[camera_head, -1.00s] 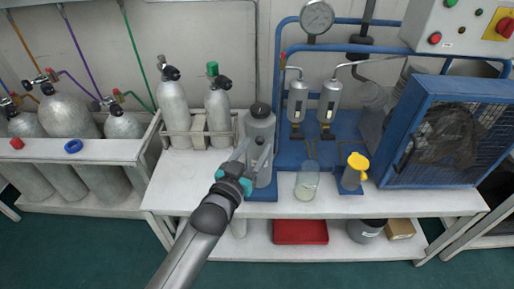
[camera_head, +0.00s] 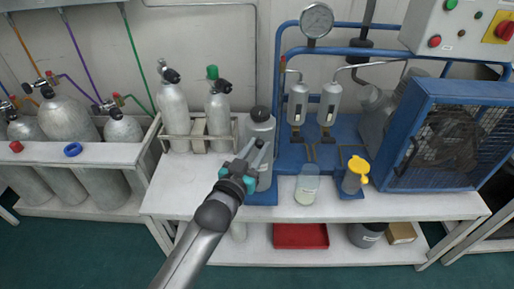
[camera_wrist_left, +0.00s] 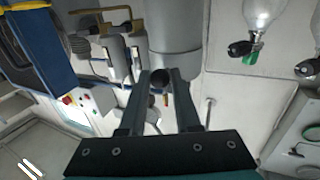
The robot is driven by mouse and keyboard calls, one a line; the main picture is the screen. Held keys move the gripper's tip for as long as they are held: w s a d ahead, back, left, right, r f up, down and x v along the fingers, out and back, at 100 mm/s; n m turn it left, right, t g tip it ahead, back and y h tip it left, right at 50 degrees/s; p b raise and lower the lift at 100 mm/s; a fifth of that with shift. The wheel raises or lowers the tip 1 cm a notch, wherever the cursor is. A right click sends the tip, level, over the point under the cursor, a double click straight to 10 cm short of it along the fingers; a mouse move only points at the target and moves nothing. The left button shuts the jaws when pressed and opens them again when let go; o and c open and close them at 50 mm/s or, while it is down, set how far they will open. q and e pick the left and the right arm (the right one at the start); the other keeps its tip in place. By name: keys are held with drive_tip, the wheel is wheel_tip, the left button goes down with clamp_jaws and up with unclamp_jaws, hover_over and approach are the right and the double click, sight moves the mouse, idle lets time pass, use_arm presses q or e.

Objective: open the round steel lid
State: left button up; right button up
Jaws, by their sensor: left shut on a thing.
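A grey steel cylinder (camera_head: 260,130) with a black cap (camera_head: 260,113) stands at the left end of the blue unit in the head view. My left gripper (camera_head: 261,145) is in front of this cylinder. In the left wrist view, a broad grey cylinder (camera_wrist_left: 175,30) is just beyond the fingertips. My left gripper there (camera_wrist_left: 160,80) is shut on a small dark round knob (camera_wrist_left: 160,77) between its fingertips. The fingers hide part of the cylinder. I cannot clearly pick out the round lid or tell whether it is open. My right gripper is not in view.
A glass jar (camera_head: 307,183) and a yellow-topped pot (camera_head: 355,175) stand to the right of the cylinder. Two grey bottles (camera_head: 174,120) in a rack are to its left. A blue caged compressor (camera_head: 445,135) fills the right side. A red tray (camera_head: 300,236) is on the lower shelf.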

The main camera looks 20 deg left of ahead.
use_arm(q)
clamp_jaws()
idle(0.4)
idle(0.6)
